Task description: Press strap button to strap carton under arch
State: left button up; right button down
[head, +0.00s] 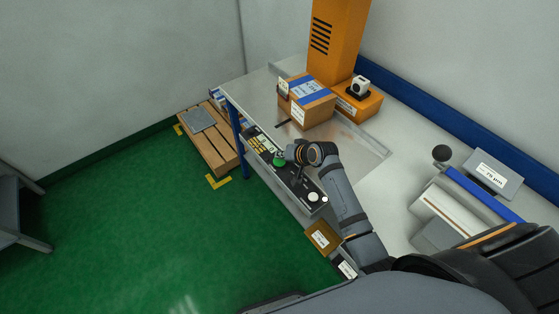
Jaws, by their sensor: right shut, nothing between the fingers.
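A brown carton (318,112) with blue tape and white labels on it sits on the metal bench top, beside the foot of the orange upright of the arch (338,40). The arch's top is out of frame. A dark control panel (262,143) runs along the bench's front edge. It carries a large green button (279,161), yellow keys and pale round buttons (312,197). Which one is the strap button cannot be read. My right gripper (297,178) is shut and empty, low over the panel, just right of the green button. Contact cannot be told. My left gripper is out of view.
A wooden pallet (218,150) with a grey slab stands on the green floor beyond the bench's left end. A tape dispenser (448,212) and a labelled display (491,175) stand on the bench's right part.

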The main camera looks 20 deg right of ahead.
aim_at(281, 162)
jog(key=shift+f, duration=0.15)
jog(key=shift+f, duration=0.25)
jog(key=shift+f, duration=0.6)
dwell(0.6)
jog(key=shift+r, duration=0.15)
jog(key=shift+r+p, duration=0.9)
jog(key=shift+p, duration=0.1)
notch_tip(281, 162, up, 5)
jog(key=p, duration=0.5)
jog(key=shift+r+p, duration=0.1)
jog(key=shift+p, duration=0.2)
